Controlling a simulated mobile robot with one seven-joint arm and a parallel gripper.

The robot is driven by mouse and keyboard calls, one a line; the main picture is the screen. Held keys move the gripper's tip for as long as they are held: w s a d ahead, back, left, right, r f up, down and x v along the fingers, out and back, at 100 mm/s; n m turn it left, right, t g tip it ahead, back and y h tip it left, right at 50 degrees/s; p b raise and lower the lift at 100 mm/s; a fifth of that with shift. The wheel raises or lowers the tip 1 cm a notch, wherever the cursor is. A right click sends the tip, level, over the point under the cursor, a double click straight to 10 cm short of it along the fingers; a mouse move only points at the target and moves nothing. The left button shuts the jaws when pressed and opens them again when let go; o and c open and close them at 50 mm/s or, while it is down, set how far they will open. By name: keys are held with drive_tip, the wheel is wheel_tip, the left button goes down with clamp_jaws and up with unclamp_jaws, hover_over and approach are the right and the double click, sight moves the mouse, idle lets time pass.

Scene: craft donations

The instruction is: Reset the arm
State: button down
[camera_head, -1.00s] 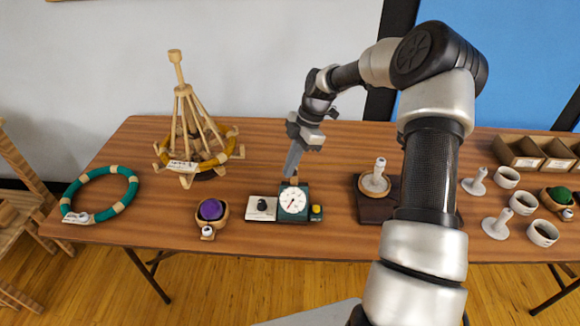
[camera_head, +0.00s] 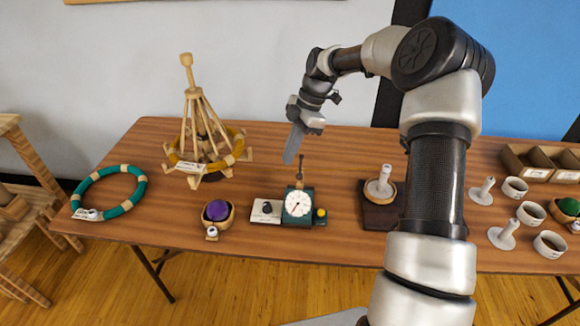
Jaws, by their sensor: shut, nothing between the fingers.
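My gripper (camera_head: 291,154) is shut and empty. It points down from the end of my arm and hangs above the back half of the table. It is above and slightly behind the small green device with a white dial (camera_head: 298,204), apart from it. A thin brown upright piece (camera_head: 301,167) stands at the top of the device, just right of my fingertips in the picture. My upper arm reaches up across the right-centre of the view and bends left to the gripper. It hides part of the table.
On the wooden table (camera_head: 150,225) are a teal ring (camera_head: 126,206), a wooden stand with a yellow ring (camera_head: 232,157), a purple ball in a wooden holder (camera_head: 217,209) and a dark block with a white spindle (camera_head: 381,187). White cups (camera_head: 549,244) and a divided box (camera_head: 515,163) are at right.

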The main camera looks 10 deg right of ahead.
drive_tip(key=s+a+r+m+t+h+p, duration=0.1)
drive_tip(key=s+a+r+m+h, duration=0.1)
drive_tip(key=s+a+r+m, duration=0.5)
drive_tip(key=s+a+r+m+t+h+p, duration=0.2)
drive_tip(key=s+a+r+m, duration=0.1)
drive_tip(key=s+r, duration=0.7)
drive_tip(key=s+d+r+m+t+p, duration=0.1)
drive_tip(key=s+d+r+m, duration=0.2)
drive_tip(key=s, duration=0.4)
drive_tip(key=s+d+r+m+t+p, duration=0.1)
drive_tip(key=s+d+r+m+t, duration=0.1)
drive_tip(key=s+d+r+m, duration=0.2)
drive_tip(key=s+d+m, duration=0.1)
drive_tip(key=s+m, duration=0.1)
drive_tip(key=s, duration=0.1)
drive_tip(key=shift+d+r+m+p, duration=0.25)
drive_tip(key=shift+d+m+p, duration=0.05)
drive_tip(key=shift+d+p, duration=0.1)
drive_tip(key=shift+s, duration=0.1)
